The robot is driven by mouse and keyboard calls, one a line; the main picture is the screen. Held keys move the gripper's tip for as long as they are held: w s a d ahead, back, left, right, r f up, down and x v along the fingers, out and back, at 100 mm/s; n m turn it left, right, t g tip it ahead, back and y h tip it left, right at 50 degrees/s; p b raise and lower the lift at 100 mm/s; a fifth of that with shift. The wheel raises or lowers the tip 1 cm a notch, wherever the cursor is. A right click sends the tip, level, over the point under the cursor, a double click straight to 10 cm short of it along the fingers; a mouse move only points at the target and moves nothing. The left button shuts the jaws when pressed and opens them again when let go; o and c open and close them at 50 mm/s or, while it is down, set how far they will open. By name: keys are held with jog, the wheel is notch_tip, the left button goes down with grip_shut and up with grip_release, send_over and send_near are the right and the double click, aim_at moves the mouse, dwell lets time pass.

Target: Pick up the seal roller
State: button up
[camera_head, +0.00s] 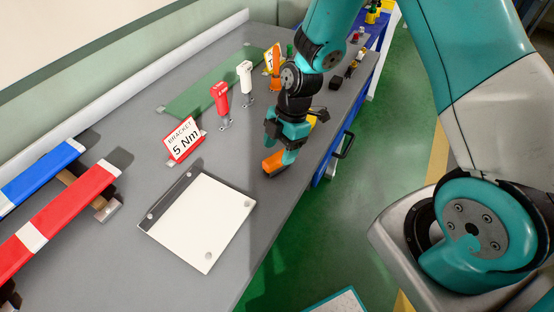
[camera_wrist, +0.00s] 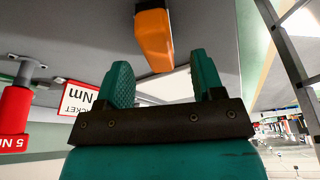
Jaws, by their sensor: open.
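An orange piece, which looks like the seal roller (camera_head: 274,164), lies on the grey bench near its right edge, with a dark part at its lower end. Its far side is partly hidden by my gripper (camera_head: 287,156), which is right above or beside it. In the wrist view the orange piece (camera_wrist: 153,38) shows just beyond and between the two teal fingers of my gripper (camera_wrist: 161,74). The fingers are apart with nothing held between them. I cannot tell whether they touch the piece.
A white clipboard-like sheet (camera_head: 199,222) lies in front on the bench (camera_head: 250,120). A "BRACKET 5 Nm" sign (camera_head: 183,140), a red tool (camera_head: 220,98) and a white tool (camera_head: 245,76) stand behind. Red (camera_head: 60,220) and blue (camera_head: 40,177) bars lie left. Green floor is right of the bench edge.

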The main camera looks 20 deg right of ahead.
aim_at(277, 156)
jog(key=shift+p+x, duration=1.05)
jog(key=shift+x, duration=1.5)
jog(key=shift+w+d, duration=0.1)
grip_shut()
jog(key=shift+r, duration=0.1)
notch_tip(277, 156, up, 20)
jog(key=b, duration=0.3)
jog(key=shift+b, duration=0.3)
